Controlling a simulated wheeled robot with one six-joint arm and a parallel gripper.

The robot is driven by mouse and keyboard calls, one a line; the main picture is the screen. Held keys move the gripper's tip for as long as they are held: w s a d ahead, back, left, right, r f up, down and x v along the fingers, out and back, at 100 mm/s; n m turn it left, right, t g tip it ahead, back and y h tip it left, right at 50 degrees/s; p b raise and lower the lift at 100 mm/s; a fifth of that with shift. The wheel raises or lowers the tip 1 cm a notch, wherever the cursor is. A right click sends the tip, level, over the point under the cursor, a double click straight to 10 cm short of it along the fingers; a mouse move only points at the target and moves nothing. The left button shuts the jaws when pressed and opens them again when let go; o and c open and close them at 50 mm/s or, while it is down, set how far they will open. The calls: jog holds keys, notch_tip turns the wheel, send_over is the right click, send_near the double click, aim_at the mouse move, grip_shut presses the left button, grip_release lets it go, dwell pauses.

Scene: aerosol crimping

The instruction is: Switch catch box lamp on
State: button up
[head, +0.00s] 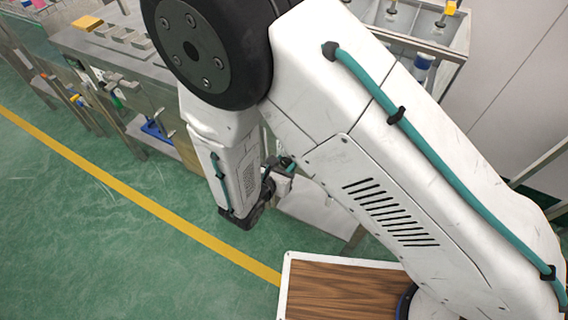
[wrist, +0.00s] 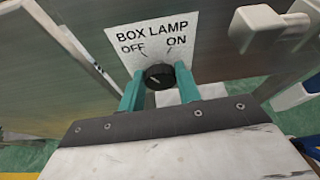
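The box lamp switch is a round black knob (wrist: 160,76) with a pale pointer mark. It sits low on a white label plate (wrist: 128,42) reading BOX LAMP, with OFF at left and ON at right. The pointer appears tilted towards the upper left, the OFF side, but is small. My gripper (wrist: 160,72) has its two teal fingers apart, one on each side of the knob; I cannot make out firm contact. In the head view my arm hides the knob and plate, and the gripper is mostly hidden too.
In the wrist view a pale bracket (wrist: 270,28) juts from the panel to the right of the plate. In the head view a metal bench (head: 110,58) with small trays stands at upper left. The green floor (head: 90,230) with its yellow line is clear.

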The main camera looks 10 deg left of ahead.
jog(key=shift+m, duration=0.3)
jog(key=m+y, duration=0.1)
jog(key=m, duration=0.1)
jog(key=m+t+y, duration=0.1)
jog(key=shift+s+d+f+m+y, duration=0.1)
jog(key=shift+d+m+y, duration=0.15)
jog(key=shift+m+y, duration=0.05)
jog(key=m+t+y, duration=0.1)
jog(key=m, duration=0.3)
jog(key=shift+d+f+t+y, duration=0.1)
jog(key=shift+d+t+y, duration=0.05)
jog(key=shift+t+y, duration=0.25)
dwell(0.5)
jog(key=o, duration=1)
jog(key=shift+c, duration=0.2)
jog(key=shift+s, duration=0.1)
